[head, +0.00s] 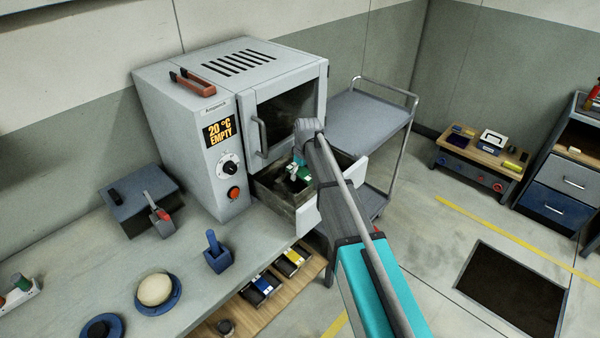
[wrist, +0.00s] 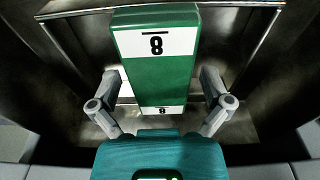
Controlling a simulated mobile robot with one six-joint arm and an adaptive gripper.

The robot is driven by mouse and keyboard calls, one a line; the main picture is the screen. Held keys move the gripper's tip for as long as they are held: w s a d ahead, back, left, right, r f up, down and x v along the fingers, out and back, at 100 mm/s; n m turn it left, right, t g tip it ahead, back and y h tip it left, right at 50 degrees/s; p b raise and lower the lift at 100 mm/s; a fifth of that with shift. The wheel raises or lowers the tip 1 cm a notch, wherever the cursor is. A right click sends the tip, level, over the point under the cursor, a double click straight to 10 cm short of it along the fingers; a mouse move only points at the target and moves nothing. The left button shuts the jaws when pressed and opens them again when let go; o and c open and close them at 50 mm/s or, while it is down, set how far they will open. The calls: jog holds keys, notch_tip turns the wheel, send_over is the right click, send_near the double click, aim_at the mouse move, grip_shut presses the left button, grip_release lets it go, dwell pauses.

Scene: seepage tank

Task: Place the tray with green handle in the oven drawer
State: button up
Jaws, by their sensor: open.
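The grey oven (head: 180,130) stands on the bench, and its display reads "20 °C EMPTY". Its lower drawer (head: 306,218) is pulled out. The tray's green handle (head: 304,171) shows inside the drawer, partly hidden by my arm. In the wrist view the green handle (wrist: 155,60), labelled 8, stands between the two fingers of my gripper (wrist: 162,95). The fingers are spread, with a gap on each side of the handle. The metal drawer walls (wrist: 60,60) surround it. The tray's body is mostly hidden, so I cannot tell how it rests on the drawer floor.
The oven's upper door (head: 290,110) is shut. A trolley (head: 365,120) stands right of the oven. Trays with blue and yellow handles (head: 290,262) lie on a wooden shelf below the bench edge. A dark floor opening (head: 513,290) is at the right.

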aim_at(305, 173)
jog(key=shift+r, duration=0.15)
notch_tip(305, 173, up, 12)
jog(key=s+d+p, duration=0.1)
jog(key=p, duration=1.1)
jog(key=shift+d, duration=0.1)
dwell(1.0)
jog(key=s+d+m+h, duration=0.1)
jog(key=s+d+m, duration=0.9)
jog(key=s+d, duration=1.3)
jog(key=s, duration=0.2)
jog(key=shift+s+g, duration=0.3)
jog(key=shift+g, duration=0.1)
